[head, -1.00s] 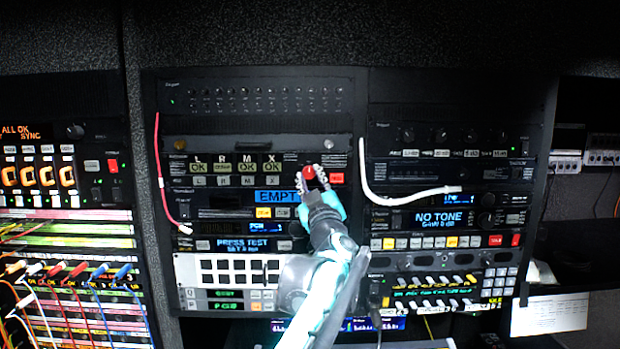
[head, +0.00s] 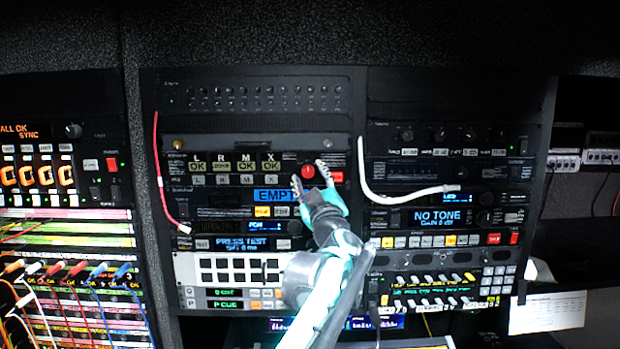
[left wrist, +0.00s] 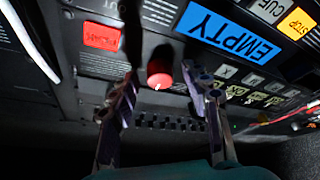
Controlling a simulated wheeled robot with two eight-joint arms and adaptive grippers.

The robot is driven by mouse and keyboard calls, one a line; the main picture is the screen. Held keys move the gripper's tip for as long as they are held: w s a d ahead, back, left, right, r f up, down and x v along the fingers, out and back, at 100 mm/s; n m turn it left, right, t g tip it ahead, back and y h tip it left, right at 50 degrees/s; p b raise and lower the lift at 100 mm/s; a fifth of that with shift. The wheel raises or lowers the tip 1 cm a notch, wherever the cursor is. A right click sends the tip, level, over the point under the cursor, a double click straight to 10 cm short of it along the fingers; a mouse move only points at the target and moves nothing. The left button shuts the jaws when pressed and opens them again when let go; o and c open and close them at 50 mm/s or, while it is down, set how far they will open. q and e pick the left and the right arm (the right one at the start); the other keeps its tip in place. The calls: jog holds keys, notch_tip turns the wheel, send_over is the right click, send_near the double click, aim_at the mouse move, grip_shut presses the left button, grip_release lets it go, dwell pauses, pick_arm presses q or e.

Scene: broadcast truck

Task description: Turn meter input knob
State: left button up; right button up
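The round red knob (head: 309,172) is on the meter panel (head: 225,150) with the L, R, M, X indicators, near its right side. It also shows in the left wrist view (left wrist: 159,75) with a small white mark on its lower edge. My left gripper (head: 309,172) is open, with one finger on each side of the knob. In the left wrist view the fingers (left wrist: 161,85) stand apart from the knob, with visible gaps on both sides. My right gripper is in neither view.
A blue EMPTY display (head: 276,195) sits just below the knob, and a red button (head: 337,177) is close to its right. A white cable (head: 400,198) hangs to the right, and a red cable (head: 160,170) to the left.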

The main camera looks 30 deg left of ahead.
pick_arm(q)
jog(key=v, duration=1.2)
